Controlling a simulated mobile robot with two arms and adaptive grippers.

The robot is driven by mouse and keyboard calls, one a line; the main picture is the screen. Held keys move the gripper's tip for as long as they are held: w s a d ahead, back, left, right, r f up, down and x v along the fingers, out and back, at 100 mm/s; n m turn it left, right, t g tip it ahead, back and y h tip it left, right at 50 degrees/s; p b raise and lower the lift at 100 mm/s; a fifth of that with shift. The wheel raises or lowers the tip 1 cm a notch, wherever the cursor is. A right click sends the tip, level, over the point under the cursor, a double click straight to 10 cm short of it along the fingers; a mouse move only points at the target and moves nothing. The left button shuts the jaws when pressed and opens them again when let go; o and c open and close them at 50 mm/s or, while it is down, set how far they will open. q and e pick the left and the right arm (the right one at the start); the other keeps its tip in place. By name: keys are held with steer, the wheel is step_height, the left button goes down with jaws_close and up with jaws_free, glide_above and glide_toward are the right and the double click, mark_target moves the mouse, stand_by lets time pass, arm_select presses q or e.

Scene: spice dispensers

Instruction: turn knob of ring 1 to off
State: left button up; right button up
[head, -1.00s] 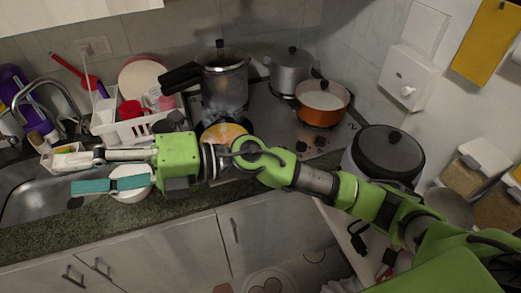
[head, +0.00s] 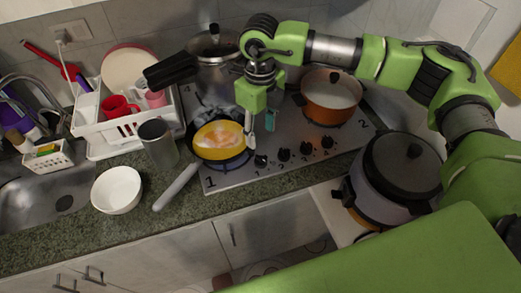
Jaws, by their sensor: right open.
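The stove (head: 224,177) has a row of several black knobs along its right front. The leftmost knob (head: 261,161), near a small label that looks like 1, stands just below my right gripper in the picture. My right gripper (head: 260,126) points down over the stove, open and empty, between the frying pan and the knobs. I see no contact with a knob. Ring 1, marked with a large 1 at the stove's front left corner, is under a frying pan (head: 202,153) with a fried egg (head: 218,136). My left gripper is out of view.
An orange pot (head: 330,112) and pressure cooker (head: 214,72) are behind. A dark-lidded cooker (head: 398,168) stands right.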

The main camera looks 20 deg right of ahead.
mark_target(260, 158)
step_height(260, 158, down, 4)
steer(key=shift+s+r+p, duration=0.15)
steer(key=shift+p, duration=0.55)
steer(key=shift+w+d+f+p, duration=0.1)
steer(key=shift+f+p, duration=0.1)
steer(key=shift+f, duration=0.35)
steer(key=shift+w+f+p, duration=0.1)
steer(key=shift+f+p, duration=0.05)
steer(key=shift+f, duration=0.35)
step_height(260, 158, down, 4)
steer(key=shift+w+f+p, duration=0.15)
steer(key=shift+p, duration=0.5)
steer(key=shift+f, duration=0.75)
steer(key=c, duration=1.1)
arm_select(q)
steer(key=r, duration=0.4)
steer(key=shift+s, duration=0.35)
